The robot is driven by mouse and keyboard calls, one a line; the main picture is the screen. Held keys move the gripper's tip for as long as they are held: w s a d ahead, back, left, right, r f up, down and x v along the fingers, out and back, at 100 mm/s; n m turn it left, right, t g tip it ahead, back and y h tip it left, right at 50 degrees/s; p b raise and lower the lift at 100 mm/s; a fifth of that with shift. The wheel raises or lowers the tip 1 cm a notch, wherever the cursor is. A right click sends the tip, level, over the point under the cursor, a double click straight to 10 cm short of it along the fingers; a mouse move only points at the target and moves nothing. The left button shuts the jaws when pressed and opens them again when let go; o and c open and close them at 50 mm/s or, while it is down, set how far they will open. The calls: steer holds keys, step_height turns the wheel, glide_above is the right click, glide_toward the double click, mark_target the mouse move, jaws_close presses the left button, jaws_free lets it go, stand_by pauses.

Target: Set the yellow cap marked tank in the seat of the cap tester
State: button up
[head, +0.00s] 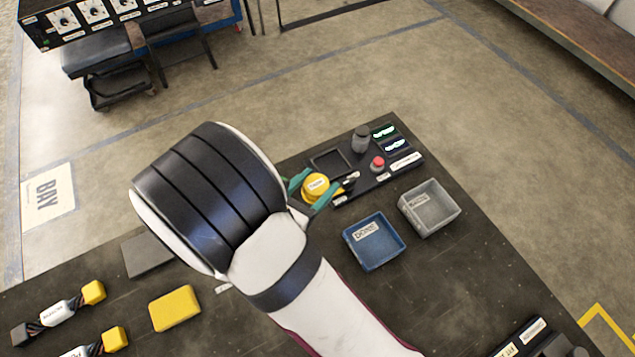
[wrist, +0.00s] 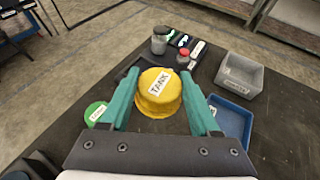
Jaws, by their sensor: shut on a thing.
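The yellow cap (head: 316,183) has a white label, which reads TANK in the wrist view (wrist: 159,98). My gripper (head: 314,191), with teal fingers, is shut on the cap, one finger on each side; the fingers also show in the wrist view (wrist: 158,86). The cap tester (head: 385,178) is a dark base with a square frame (head: 331,161), a grey cylinder (head: 361,139), a red button (head: 377,164) and two lit displays. The cap is at the tester's near left side, by the square frame. Its height above the surface is unclear. No seat can be made out for certain.
A blue bin (head: 373,241) and a grey bin (head: 430,208) stand right of my gripper. A green round piece (wrist: 95,113) lies left of the fingers. A yellow block (head: 174,308) and connectors (head: 58,312) lie at the left. The table's far edge is just behind the tester.

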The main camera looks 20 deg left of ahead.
steer(key=w+d+r, duration=0.2)
steer(key=w+d, duration=0.9)
glide_above(332, 166)
steer(key=shift+h, duration=0.4)
step_height(332, 166, down, 7)
steer(key=shift+r, duration=0.1)
steer(key=shift+a+f, duration=0.1)
steer(key=shift+f, duration=1.95)
steer(key=o, duration=1.4)
steer(key=shift+f, duration=0.1)
